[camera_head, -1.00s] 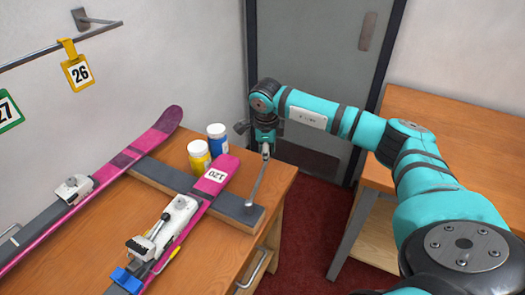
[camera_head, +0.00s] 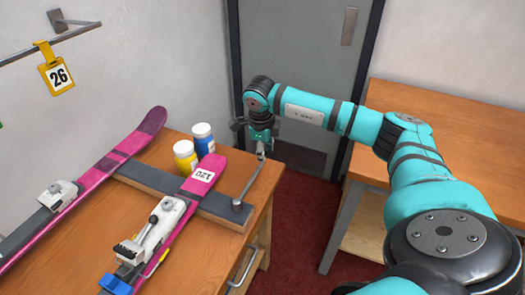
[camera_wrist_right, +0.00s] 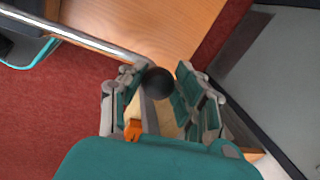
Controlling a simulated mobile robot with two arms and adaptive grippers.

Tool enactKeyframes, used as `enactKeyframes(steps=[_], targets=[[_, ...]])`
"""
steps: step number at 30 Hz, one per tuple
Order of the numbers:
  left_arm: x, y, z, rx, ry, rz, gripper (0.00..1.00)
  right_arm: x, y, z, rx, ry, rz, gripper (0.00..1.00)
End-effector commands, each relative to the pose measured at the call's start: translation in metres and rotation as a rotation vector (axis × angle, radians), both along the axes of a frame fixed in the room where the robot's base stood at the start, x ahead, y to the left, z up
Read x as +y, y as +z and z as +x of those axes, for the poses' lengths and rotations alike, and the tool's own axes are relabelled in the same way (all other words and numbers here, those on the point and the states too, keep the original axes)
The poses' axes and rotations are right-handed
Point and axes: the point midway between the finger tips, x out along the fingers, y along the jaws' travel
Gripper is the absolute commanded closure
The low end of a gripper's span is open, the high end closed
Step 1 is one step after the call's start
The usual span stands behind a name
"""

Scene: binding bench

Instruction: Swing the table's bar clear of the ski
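The table's bar (camera_head: 250,180) is a thin metal rod. It runs from a pivot on the dark grey rail near the table's right edge toward the far right corner. A pink ski with a "120" label (camera_head: 203,175) rests across the rail; the bar stands to the right of its tip, apart from it. My right gripper (camera_head: 261,152) is at the bar's far end. In the right wrist view its fingers (camera_wrist_right: 161,90) close around the bar's black ball knob (camera_wrist_right: 155,83), with the bar (camera_wrist_right: 90,40) leading off to the upper left. My left gripper is out of view.
A second pink ski (camera_head: 120,150) lies to the left. A yellow jar (camera_head: 185,158) and a blue jar (camera_head: 204,140) stand behind the labelled ski's tip. A wall rack holds a yellow "26" tag (camera_head: 57,76). Another wooden table (camera_head: 450,125) is at right, with red carpet between.

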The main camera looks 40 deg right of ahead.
Motion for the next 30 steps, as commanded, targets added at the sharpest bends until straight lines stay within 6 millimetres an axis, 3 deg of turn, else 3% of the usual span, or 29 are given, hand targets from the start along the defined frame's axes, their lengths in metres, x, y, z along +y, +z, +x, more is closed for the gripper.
enactKeyframes(steps=[1,6,16,20,30], targets=[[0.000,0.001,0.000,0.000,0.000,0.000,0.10,-0.003,0.004,0.002,-0.007,-0.005,-0.003,0.65],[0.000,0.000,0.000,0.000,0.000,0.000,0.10,-0.001,0.001,0.001,-0.003,-0.001,-0.002,0.46],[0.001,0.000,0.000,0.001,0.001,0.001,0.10,0.001,0.005,0.000,0.000,0.003,0.001,0.46],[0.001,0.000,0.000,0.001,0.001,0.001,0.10,0.004,0.024,-0.002,-0.003,0.003,0.001,0.46],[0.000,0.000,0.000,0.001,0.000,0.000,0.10,0.014,0.093,-0.011,-0.003,0.001,0.001,0.46]])
